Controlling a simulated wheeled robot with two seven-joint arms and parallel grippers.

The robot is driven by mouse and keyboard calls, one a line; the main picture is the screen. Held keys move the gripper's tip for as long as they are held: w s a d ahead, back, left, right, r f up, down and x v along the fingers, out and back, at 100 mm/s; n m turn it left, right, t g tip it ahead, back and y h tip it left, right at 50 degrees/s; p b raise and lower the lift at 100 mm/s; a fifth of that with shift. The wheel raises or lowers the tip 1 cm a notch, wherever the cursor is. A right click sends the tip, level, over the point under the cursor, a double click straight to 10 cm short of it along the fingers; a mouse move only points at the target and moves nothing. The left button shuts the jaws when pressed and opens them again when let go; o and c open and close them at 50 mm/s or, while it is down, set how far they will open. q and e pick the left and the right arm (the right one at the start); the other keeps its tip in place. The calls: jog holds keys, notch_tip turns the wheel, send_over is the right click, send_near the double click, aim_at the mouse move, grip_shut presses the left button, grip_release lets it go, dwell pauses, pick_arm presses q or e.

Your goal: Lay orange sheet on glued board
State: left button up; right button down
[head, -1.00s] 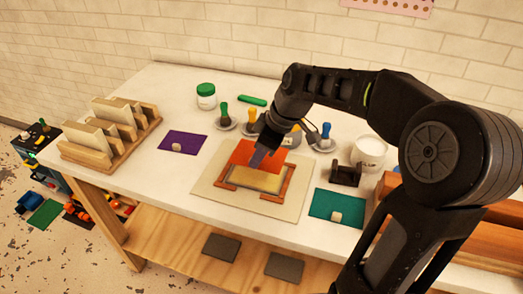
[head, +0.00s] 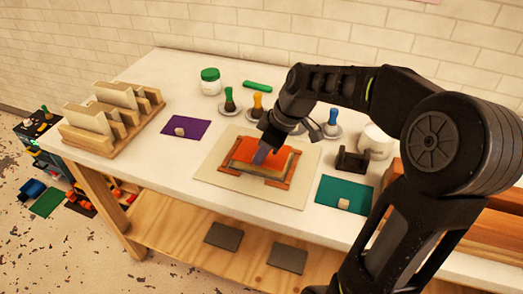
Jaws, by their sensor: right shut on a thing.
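My right gripper (head: 261,157) is shut on the orange sheet (head: 246,151) and reaches down to it from the right. The sheet lies over or just above the board (head: 290,163) and hides much of it. I cannot tell whether the sheet touches the board all over. The board sits between reddish-brown corner pieces (head: 275,183) on a beige mat (head: 216,172). My left gripper is not in view.
A purple sheet (head: 178,125) lies to the left and a teal sheet (head: 330,191) to the right, each with a small block on it. A wooden rack (head: 125,137) with boards stands at the left. Brushes and a green-lidded jar (head: 210,82) stand behind.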

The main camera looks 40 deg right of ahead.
jog(key=shift+f+b, duration=0.55)
jog(key=shift+f, duration=0.4)
jog(key=shift+f+b, duration=0.2)
jog(key=shift+b, duration=0.3)
dwell(1.1)
dwell(0.4)
jog(key=c, duration=1.3)
grip_release()
jog(key=shift+c, duration=0.2)
jog(key=shift+o, duration=0.3)
jog(key=shift+o, duration=1.2)
jog(key=shift+r+p, duration=2.35)
jog(key=shift+r, duration=1.2)
